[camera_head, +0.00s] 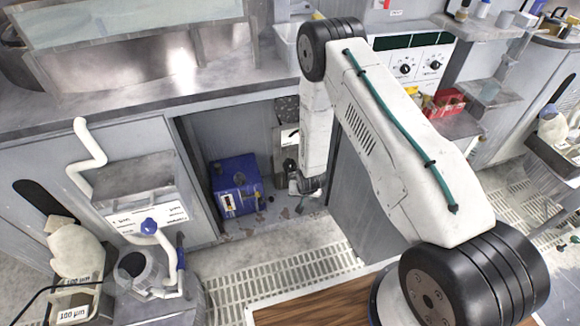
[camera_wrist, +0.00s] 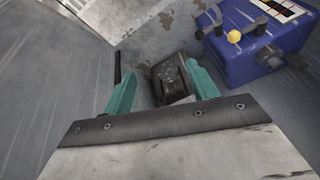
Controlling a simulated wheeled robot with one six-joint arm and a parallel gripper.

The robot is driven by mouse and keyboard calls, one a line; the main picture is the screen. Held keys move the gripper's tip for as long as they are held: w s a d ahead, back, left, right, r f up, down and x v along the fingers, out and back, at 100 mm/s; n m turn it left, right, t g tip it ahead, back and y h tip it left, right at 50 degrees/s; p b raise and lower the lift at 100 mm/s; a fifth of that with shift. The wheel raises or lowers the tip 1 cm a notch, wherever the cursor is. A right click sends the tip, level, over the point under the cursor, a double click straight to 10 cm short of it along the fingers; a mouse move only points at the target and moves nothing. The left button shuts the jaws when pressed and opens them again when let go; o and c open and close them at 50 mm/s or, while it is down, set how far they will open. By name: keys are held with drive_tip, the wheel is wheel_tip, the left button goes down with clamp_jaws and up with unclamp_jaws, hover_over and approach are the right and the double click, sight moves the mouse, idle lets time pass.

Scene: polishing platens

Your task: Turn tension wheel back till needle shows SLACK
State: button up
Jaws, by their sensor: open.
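My gripper (camera_head: 306,184) reaches down into the recess under the bench, small and partly hidden by my arm in the head view. In the wrist view my gripper (camera_wrist: 160,88) has its two teal fingers apart. A dark, worn, blocky part (camera_wrist: 171,80) lies between the fingers, close to the right one; contact cannot be told. It may be the tension wheel, but its shape is not clear. A grey unit (camera_head: 289,140) with a pale face stands behind my arm in the recess. No needle or SLACK mark can be read in either view.
Grey panels flank the recess. The steel bench (camera_head: 150,85) is above.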

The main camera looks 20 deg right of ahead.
wheel_tip(320, 180, down, 10)
drive_tip(key=w+m+t, duration=0.1)
drive_tip(key=m+t, duration=0.1)
drive_tip(key=t, duration=0.3)
drive_tip(key=m+t, duration=0.3)
drive_tip(key=t, duration=0.6)
approach(291, 168)
drive_tip(key=w, duration=1.1)
drive_tip(key=shift+w, duration=0.15)
drive_tip(key=c, duration=0.7)
